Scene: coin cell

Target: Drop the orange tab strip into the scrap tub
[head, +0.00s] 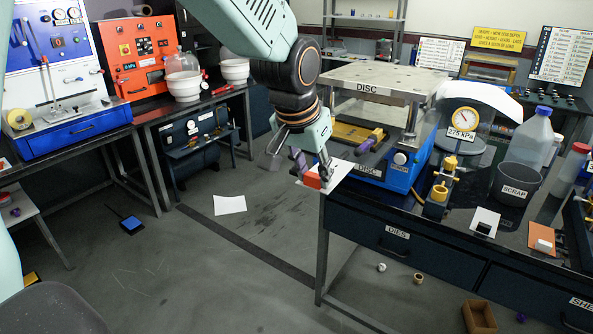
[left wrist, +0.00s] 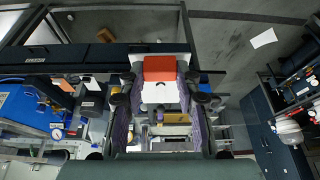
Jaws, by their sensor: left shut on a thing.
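My left gripper (head: 318,172) hangs at the near left corner of the dark bench, shut on the orange tab strip. The strip's orange end (head: 312,181) shows at the fingertips. In the left wrist view the orange end (left wrist: 160,68) sticks out beyond the fingers (left wrist: 160,100), with a pale part between them. A white piece lies behind the fingertips; I cannot tell if it is part of the strip. The scrap tub (head: 515,184) is a dark round tub labelled SCRAP, upright on the bench, well right of the gripper. My right gripper is not in view.
Between gripper and tub stand the blue DISC press (head: 400,165), a pressure gauge (head: 463,118) and a yellow-based stand (head: 436,200). A clear jug (head: 528,140) and a red-capped bottle (head: 570,168) stand by the tub. The bench front (head: 400,232) has drawers.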

